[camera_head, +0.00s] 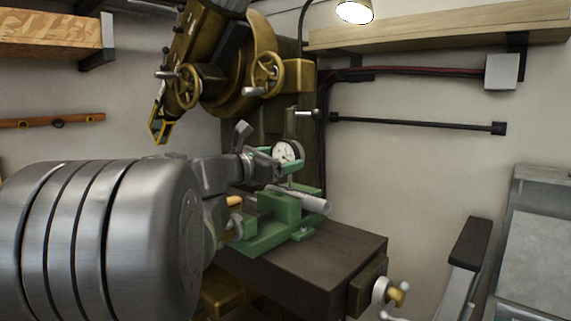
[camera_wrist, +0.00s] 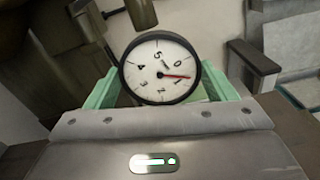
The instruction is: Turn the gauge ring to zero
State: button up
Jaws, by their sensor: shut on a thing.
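The dial gauge (camera_head: 287,152) has a round white face and a dark rim ring, and stands above a green fixture (camera_head: 285,208). In the wrist view the gauge (camera_wrist: 160,70) faces me. Its red needle points right, near the 1, and the 0 lies at the upper right of the face. My gripper (camera_head: 283,164) is at the gauge, with a green finger along its side. In the wrist view my gripper (camera_wrist: 160,85) has one green finger on each side of the rim, shut on the gauge ring. The finger contacts are partly hidden behind the rim.
The fixture sits on a dark machine table (camera_head: 300,258) with a handwheel at its front right. A large machine head with brass handwheels (camera_head: 187,85) hangs above left. A pale metal cylinder (camera_head: 312,203) sticks out of the fixture.

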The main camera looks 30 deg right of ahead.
jog(key=shift+f+m+b, duration=0.1)
jog(key=shift+m+b, duration=0.8)
jog(key=shift+b, duration=0.15)
jog(key=shift+m+b, duration=0.5)
jog(key=shift+b, duration=0.1)
jog(key=shift+m+b, duration=0.6)
jog(key=shift+b, duration=0.05)
jog(key=o, duration=0.5)
jog(key=v, duration=0.7)
